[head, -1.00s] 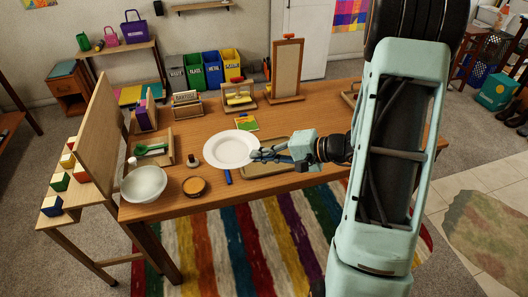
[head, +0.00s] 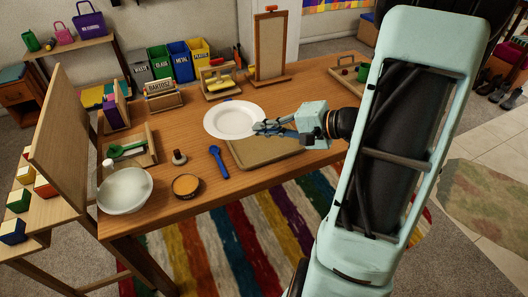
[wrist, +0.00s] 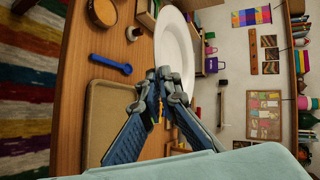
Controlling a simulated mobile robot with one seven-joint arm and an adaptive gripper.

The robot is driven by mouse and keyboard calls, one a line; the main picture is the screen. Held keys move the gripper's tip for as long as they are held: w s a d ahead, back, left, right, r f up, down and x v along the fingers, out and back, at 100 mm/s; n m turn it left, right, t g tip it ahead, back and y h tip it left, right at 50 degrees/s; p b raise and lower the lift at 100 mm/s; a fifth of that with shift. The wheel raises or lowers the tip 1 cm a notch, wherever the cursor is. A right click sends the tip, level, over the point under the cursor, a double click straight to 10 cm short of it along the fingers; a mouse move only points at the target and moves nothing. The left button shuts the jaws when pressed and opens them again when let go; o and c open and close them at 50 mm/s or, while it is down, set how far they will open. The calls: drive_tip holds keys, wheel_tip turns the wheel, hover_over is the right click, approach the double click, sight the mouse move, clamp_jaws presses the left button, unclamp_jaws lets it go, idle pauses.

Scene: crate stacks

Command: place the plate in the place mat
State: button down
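The white round plate (head: 228,120) is off the table toward the back, in front of a coloured sheet that it mostly hides. My gripper (head: 262,127) is at the plate's right edge. In the wrist view, the fingertips (wrist: 164,80) close around the rim of the plate (wrist: 172,45). The tan rectangular place mat (head: 265,152) lies on the table below and in front of the plate, with nothing on it. It also shows in the wrist view (wrist: 115,110), left of the fingers.
A blue spoon (head: 218,160) lies left of the mat. A whitish bowl (head: 125,190), a small round brown dish (head: 186,186) and a dark-knobbed stamp-like object (head: 179,157) stand further left. A framed board (head: 270,50) and small racks stand along the back.

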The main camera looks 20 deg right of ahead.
drive_tip(key=s+d+f+m+t+h+b, duration=0.2)
drive_tip(key=s+d+f+m+h+b, duration=0.2)
drive_tip(key=s+d+f+b, duration=0.75)
drive_tip(key=b+x, duration=0.2)
drive_tip(key=x, duration=0.3)
drive_tip(key=w+d+r+b+x, duration=0.1)
drive_tip(key=b+x, duration=0.2)
drive_tip(key=x, duration=0.2)
drive_tip(key=b+x, duration=0.3)
drive_tip(key=x, duration=0.3)
drive_tip(key=shift+w+d+r, duration=0.3)
drive_tip(key=shift+d+r, duration=0.1)
drive_tip(key=shift+w+f, duration=0.2)
drive_tip(key=shift+f, duration=0.05)
drive_tip(key=shift+w+f+b, duration=0.2)
drive_tip(key=shift+f+b, duration=0.9)
drive_tip(key=shift+f, duration=0.6)
drive_tip(key=shift+f+b, duration=0.6)
drive_tip(key=shift+b, duration=0.3)
drive_tip(key=c, duration=2.2)
unclamp_jaws()
drive_tip(key=shift+r, duration=0.1)
drive_tip(key=shift+o, duration=0.2)
